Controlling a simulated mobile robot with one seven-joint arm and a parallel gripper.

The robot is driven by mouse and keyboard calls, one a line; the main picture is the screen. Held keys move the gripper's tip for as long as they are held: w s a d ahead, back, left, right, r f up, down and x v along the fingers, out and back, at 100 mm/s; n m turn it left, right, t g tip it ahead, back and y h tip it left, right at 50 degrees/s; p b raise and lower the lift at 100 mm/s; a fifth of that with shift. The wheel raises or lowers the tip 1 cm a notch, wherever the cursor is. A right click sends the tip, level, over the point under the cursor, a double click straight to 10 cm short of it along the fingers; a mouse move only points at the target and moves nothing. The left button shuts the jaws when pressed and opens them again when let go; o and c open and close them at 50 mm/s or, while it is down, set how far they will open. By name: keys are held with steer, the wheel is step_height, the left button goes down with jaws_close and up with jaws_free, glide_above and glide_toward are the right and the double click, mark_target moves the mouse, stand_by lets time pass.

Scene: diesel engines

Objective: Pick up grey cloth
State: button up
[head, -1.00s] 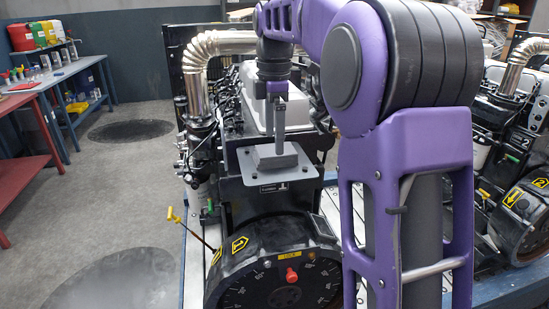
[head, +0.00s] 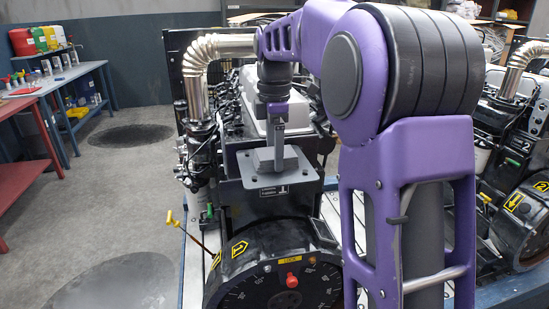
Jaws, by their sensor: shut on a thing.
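The grey cloth (head: 264,158) is a small folded grey block on a flat metal plate (head: 300,181) on top of the front engine, in the head view. My gripper (head: 279,155) points straight down over the plate, with its fingers at the cloth. It is shut on the cloth. The finger nearest the camera hides part of the cloth. I cannot tell whether the cloth's underside still touches the plate.
The engine's black round housing (head: 280,268) with a red knob (head: 292,279) is below the plate. A shiny exhaust pipe (head: 196,75) rises behind left. A second engine (head: 515,220) stands right. Red (head: 18,165) and blue benches are at far left, with open floor between.

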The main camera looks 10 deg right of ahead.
steer(key=shift+r, duration=0.1)
step_height(320, 180, up, 10)
steer(key=p, duration=0.2)
stand_by(0.3)
steer(key=o, duration=0.7)
steer(key=c, duration=0.5)
